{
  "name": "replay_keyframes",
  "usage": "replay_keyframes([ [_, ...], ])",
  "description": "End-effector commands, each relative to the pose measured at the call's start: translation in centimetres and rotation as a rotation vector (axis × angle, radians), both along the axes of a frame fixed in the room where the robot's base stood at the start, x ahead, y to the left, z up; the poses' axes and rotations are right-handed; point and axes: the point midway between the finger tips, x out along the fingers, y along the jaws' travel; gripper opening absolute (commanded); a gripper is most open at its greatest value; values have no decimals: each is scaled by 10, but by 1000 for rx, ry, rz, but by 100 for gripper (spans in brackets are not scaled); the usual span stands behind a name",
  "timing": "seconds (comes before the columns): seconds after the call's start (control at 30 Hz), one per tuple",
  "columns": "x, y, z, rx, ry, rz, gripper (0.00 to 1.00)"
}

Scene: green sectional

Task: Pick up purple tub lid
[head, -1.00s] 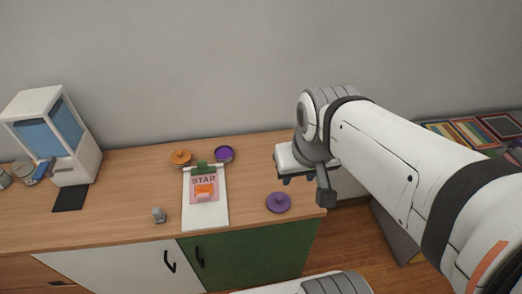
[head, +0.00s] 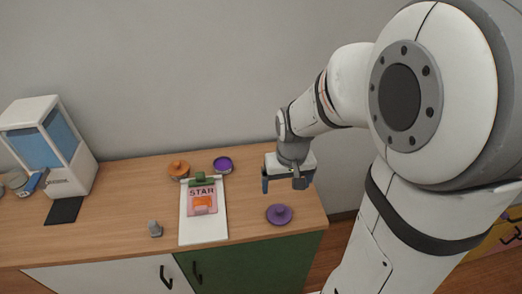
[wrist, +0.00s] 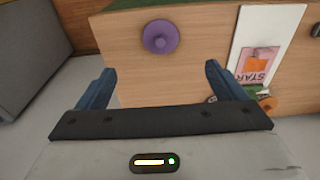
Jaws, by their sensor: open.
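The purple tub lid (head: 279,214) lies flat on the wooden counter near its front right edge, with a small knob on top. It also shows in the wrist view (wrist: 160,37), beyond my fingertips and between their lines. My gripper (head: 284,186) hangs above the counter, behind the lid in the head view and apart from it. In the wrist view my two blue fingers (wrist: 160,72) are spread wide with nothing between them. An open purple tub (head: 222,165) stands farther back on the counter.
A white clipboard (head: 204,230) with a pink "STAR" card lies left of the lid. An orange-lidded tub (head: 179,169) stands behind it. A small grey object (head: 155,230) and a white-and-blue machine (head: 50,150) are farther left. The counter around the lid is clear.

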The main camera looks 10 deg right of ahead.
Motion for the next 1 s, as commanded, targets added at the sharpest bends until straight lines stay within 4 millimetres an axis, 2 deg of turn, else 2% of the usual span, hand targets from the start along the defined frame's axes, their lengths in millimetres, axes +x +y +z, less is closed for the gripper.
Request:
replay_keyframes([
  [0.03,8,0,-24,0,28,0,94],
  [0.1,17,1,-47,0,52,0,99],
  [0.2,25,1,-74,1,78,0,99],
  [0.3,30,1,-93,1,94,0,99],
  [0.83,36,1,-140,1,107,1,99],
  [1.0,40,0,-161,1,107,1,99],
])
